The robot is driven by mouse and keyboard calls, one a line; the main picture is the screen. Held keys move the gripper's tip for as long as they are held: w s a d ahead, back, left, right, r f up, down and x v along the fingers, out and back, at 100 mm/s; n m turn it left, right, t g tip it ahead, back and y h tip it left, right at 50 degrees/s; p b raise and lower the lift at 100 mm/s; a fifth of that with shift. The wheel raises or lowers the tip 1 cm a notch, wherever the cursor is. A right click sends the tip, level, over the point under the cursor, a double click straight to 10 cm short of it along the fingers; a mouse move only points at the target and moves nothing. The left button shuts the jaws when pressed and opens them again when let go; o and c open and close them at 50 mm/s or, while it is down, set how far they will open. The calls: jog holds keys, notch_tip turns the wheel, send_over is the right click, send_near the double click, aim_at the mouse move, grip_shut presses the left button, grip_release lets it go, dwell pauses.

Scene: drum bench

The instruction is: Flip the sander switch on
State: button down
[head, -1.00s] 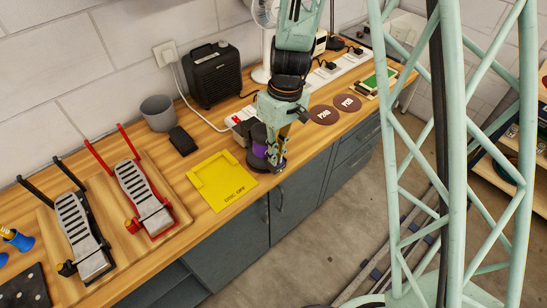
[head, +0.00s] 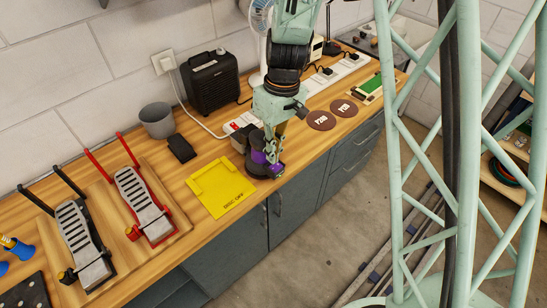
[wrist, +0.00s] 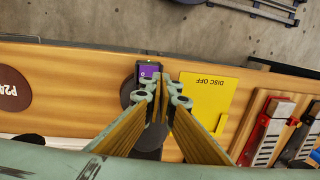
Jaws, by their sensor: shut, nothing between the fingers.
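The sander (head: 262,162), dark with a purple body, sits on the wooden bench beside the yellow "DISC OFF" plate. It also shows in the wrist view as a purple block with a small white mark (wrist: 149,71) on a dark round base. My gripper (head: 272,160) is shut and empty, right over the sander and partly covering it in the head view. In the wrist view the fingertips (wrist: 163,92) lie just beside the purple block. I cannot tell whether they touch it. The switch and its position are not clear.
The yellow plate (head: 221,187) lies left of the sander. Two brown discs (head: 322,120) marked P240 and P80 lie to the right. A power strip (head: 335,75), a black speaker-like box (head: 211,81), a grey cup (head: 157,120) and red and black pedals (head: 143,203) stand along the bench.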

aim_at(270, 169)
notch_tip(270, 169, up, 10)
jog(key=a, duration=0.1)
jog(key=shift+s+f, duration=0.2)
jog(key=shift+s, duration=0.15)
dwell(0.3)
dwell(0.4)
jog(key=s+d+r+m+t+b, duration=0.1)
jog(key=s+d+r+m+b, duration=0.1)
jog(key=s+d+r, duration=0.4)
jog(key=s+d+r+m+t+b, duration=0.1)
jog(key=s+d+r+b, duration=0.1)
jog(key=s+d+r, duration=0.35)
jog(key=s+d+r+m+t+b, duration=0.1)
jog(key=s+d+r+m+b, duration=0.1)
jog(key=s, duration=0.7)
jog(key=s+d+r+m+t+h+b, duration=0.1)
jog(key=s+d+r+m+b, duration=0.1)
jog(key=s, duration=0.7)
jog(key=shift+d+r+t+b, duration=0.3)
jog(key=shift+d+r+t, duration=0.1)
jog(key=shift+d+r, duration=0.4)
